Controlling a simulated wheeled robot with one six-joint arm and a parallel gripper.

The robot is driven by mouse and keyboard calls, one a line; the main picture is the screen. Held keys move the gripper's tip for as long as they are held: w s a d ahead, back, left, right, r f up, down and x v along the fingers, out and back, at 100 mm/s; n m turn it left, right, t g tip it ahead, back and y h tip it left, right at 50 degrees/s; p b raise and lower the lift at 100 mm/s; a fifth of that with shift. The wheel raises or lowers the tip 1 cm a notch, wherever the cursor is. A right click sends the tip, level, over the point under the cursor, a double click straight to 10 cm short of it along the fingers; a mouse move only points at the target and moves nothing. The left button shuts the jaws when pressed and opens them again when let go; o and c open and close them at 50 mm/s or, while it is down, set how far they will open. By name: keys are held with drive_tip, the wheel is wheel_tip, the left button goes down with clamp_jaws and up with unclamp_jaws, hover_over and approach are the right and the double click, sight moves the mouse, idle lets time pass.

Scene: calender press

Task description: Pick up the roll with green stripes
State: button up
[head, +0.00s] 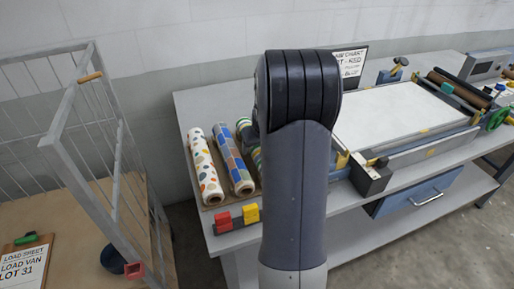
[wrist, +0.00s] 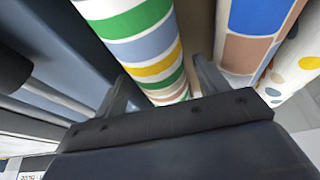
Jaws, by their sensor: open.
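The roll with green stripes (wrist: 150,48) also has blue, yellow and white bands. In the wrist view it runs from the top edge down between the two fingers of my gripper (wrist: 160,74). The fingers are apart, one on each side of the roll; I cannot tell whether they touch it. In the head view only a part of the striped roll (head: 243,124) shows, left of my arm. My arm hides the rest of it and my gripper there.
A blue-and-brown checked roll (head: 233,160) lies beside the striped one, then a dotted roll (head: 204,167). Red (head: 222,222) and yellow (head: 246,214) blocks stand at the table's front edge. A press bed (head: 400,115) is to the right, a wire cage cart (head: 75,125) to the left.

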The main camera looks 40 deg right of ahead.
drive_tip(key=shift+w+f, duration=0.1)
drive_tip(key=shift+f, duration=0.05)
drive_tip(key=c, duration=1.3)
